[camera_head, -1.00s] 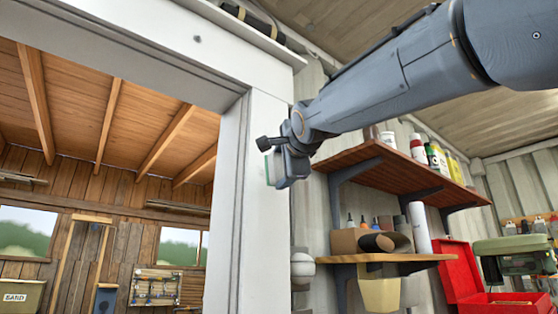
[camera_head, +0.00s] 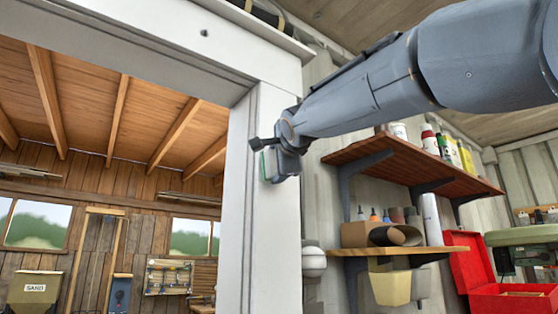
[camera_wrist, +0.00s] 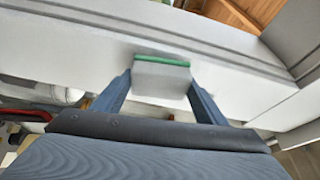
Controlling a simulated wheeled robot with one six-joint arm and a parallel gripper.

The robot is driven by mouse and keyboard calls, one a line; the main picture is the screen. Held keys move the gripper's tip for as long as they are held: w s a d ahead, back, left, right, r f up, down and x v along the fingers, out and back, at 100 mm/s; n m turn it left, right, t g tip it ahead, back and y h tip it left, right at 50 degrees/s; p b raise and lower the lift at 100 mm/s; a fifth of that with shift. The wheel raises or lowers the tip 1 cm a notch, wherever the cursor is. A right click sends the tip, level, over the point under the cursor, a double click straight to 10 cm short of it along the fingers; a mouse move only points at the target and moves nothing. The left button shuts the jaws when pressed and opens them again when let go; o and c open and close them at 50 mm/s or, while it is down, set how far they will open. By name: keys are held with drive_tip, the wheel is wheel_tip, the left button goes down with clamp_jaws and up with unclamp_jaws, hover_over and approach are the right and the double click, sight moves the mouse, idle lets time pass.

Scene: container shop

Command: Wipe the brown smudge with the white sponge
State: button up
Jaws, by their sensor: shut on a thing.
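The white sponge (camera_wrist: 162,82) has a green scouring layer along its far face. It sits between the two fingers of my gripper (camera_wrist: 160,92), which is shut on it. In the head view only the sponge's thin green edge (camera_head: 263,165) shows clearly, beside my gripper (camera_head: 274,163). The green side faces the white door post (camera_head: 262,215); I cannot tell whether it touches. The brown smudge is not visible in either view.
A wide doorway opens left of the post into a wooden room. Right of the post, a brown upper shelf (camera_head: 405,160) with bottles and a lower shelf (camera_head: 400,251) jut from the wall. A red toolbox (camera_head: 510,300) stands at lower right.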

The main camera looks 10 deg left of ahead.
drive_tip(key=shift+w+a, duration=0.6)
drive_tip(key=shift+a, duration=0.15)
idle(0.8)
drive_tip(key=shift+w+d, duration=0.1)
drive_tip(key=w+d+p, duration=0.2)
drive_tip(key=p, duration=0.1)
drive_tip(key=shift+w+d, duration=0.25)
drive_tip(key=shift+w, duration=0.15)
drive_tip(key=shift+a+b, duration=0.1)
drive_tip(key=shift+b, duration=0.3)
drive_tip(key=s+a+b, duration=0.1)
drive_tip(key=b, duration=0.1)
drive_tip(key=shift+f+b, duration=0.15)
drive_tip(key=shift+b, duration=0.2)
drive_tip(key=shift+s+a+b, duration=0.85)
drive_tip(key=shift+s+b, duration=0.05)
drive_tip(key=shift+b, duration=0.3)
